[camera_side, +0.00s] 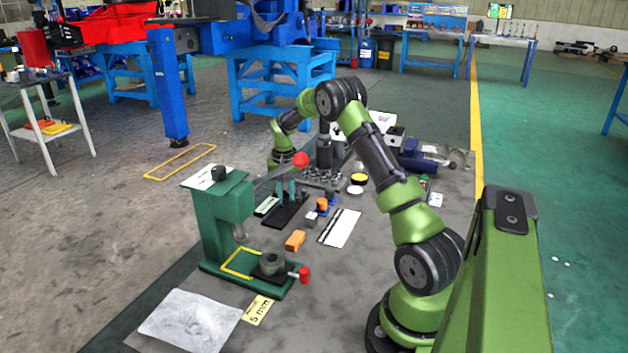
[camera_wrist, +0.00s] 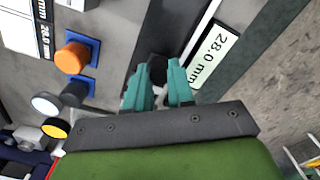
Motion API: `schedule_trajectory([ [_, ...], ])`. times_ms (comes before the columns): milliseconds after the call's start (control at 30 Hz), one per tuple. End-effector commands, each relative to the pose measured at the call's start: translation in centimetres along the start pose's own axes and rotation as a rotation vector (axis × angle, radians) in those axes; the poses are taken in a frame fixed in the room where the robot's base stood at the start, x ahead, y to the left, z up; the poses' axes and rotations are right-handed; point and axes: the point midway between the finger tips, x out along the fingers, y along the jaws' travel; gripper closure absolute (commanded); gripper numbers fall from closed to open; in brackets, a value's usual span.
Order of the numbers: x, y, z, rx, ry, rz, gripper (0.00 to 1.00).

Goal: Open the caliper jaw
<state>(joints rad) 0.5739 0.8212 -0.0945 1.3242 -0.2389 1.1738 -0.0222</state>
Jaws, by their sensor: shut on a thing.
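My gripper (camera_wrist: 159,90) has two teal fingers. In the wrist view they close around a small black piece (camera_wrist: 157,68), which looks like part of the caliper's sliding jaw.
An orange cylinder on a blue base (camera_wrist: 73,57) stands close to the left of my gripper. A green press (camera_side: 222,215) with a red-knobbed lever (camera_side: 301,159) stands in front. An orange block (camera_side: 295,241) and a white printed sheet (camera_side: 341,228) lie nearby.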

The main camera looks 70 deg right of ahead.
Motion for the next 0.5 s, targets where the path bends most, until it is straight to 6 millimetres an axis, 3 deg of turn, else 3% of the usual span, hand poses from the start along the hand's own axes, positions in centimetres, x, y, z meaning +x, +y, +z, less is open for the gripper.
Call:
schedule_trajectory([
  [300, -0.1, -1.5, 2.2, -0.005, 0.001, 0.001, 1.00],
  [500, -0.1, -1.6, 2.3, 0.000, 0.002, -0.001, 1.00],
])
